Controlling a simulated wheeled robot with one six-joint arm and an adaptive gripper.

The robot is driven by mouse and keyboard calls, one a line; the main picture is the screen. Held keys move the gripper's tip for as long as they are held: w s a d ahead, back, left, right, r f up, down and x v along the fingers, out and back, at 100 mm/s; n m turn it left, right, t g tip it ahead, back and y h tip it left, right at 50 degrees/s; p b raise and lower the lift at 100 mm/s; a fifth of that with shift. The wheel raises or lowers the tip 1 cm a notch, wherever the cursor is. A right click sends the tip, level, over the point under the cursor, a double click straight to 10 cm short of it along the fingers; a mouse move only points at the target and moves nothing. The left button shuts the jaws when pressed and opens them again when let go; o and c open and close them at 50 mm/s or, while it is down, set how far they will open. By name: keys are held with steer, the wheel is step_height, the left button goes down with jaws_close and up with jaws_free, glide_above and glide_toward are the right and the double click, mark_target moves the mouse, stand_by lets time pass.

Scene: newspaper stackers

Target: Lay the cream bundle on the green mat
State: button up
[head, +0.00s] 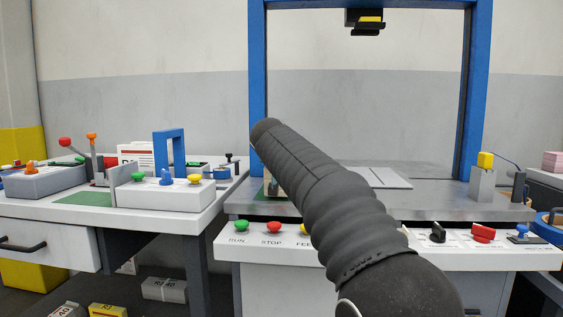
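A flat green patch, likely the green mat (84,198), lies on the left table, partly hidden by the white control box in front of it. A small cream or tan thing (268,187) shows at the left edge of the machine table, mostly hidden behind my arm. I cannot tell whether it is the cream bundle. My dark ribbed arm crosses the middle of the view from the lower right, up to the blue frame's left post. My gripper does not show.
A blue frame (257,60) stands over the grey machine table (430,206), with a pale flat plate (375,177) on it. A button panel (262,241) runs along its front. The left table carries a white control box (165,196), a blue arch (170,133) and levers (92,147).

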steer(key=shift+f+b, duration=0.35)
steer(key=shift+b, duration=0.1)
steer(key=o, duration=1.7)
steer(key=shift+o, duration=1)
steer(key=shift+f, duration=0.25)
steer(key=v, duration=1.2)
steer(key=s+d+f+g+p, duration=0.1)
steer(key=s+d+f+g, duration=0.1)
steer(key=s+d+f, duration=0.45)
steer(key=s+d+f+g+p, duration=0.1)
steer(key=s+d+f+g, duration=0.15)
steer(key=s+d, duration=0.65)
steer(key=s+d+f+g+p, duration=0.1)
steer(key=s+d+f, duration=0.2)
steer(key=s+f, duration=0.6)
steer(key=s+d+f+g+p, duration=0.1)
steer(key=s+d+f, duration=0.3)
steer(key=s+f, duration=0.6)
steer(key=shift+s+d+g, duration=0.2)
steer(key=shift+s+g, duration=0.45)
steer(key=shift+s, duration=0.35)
